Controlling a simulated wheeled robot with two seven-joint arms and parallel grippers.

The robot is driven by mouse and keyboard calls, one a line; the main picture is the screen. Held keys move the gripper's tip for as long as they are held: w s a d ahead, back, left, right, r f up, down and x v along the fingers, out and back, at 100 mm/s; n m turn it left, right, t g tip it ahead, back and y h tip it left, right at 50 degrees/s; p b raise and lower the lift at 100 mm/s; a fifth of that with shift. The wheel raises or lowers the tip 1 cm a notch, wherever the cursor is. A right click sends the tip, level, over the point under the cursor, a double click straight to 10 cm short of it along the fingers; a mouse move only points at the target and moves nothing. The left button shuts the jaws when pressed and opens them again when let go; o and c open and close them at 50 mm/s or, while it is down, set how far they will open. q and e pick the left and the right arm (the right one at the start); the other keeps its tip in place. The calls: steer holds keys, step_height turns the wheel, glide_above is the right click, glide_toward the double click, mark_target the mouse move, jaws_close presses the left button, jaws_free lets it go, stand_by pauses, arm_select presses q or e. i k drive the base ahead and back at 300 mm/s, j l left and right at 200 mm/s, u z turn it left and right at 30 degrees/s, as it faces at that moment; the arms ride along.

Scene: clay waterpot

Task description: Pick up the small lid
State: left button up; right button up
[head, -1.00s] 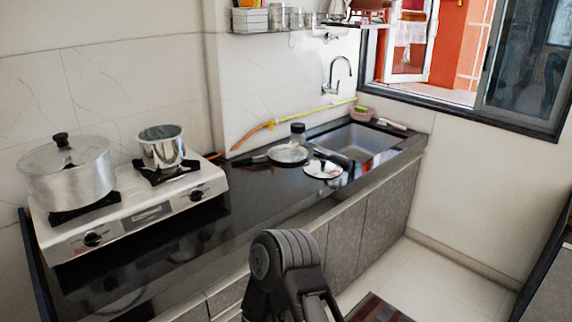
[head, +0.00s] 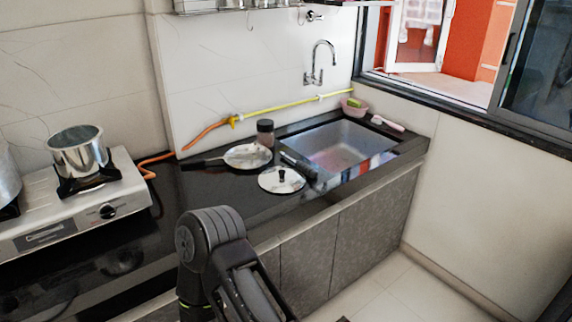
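A small round metal lid (head: 281,181) with a black knob lies on the dark counter in the head view, just left of the sink. It is flat with its knob up, and nothing covers it. A dark arm link of mine rises from the bottom edge, nearer to me than the lid and apart from it in the picture. I cannot tell which arm it belongs to. No gripper fingertips show clearly.
A shallow pan (head: 247,156) with a black handle and a dark-lidded jar (head: 265,133) stand close behind the lid. The sink (head: 345,145) is to its right. A stove (head: 75,212) with a steel pot (head: 78,150) is at left. The counter (head: 170,225) between is mostly clear.

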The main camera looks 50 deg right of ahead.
mark_target(278, 179)
steer(key=k+l, duration=0.1)
steer(key=l, duration=0.35)
steer(key=k+l, duration=0.1)
steer(key=l, duration=0.8)
steer(key=k+l, duration=0.15)
steer(key=l, duration=0.3)
steer(key=k+l, duration=0.1)
steer(key=l, duration=0.4)
steer(key=k+l+u, duration=0.1)
steer(key=l, duration=0.35)
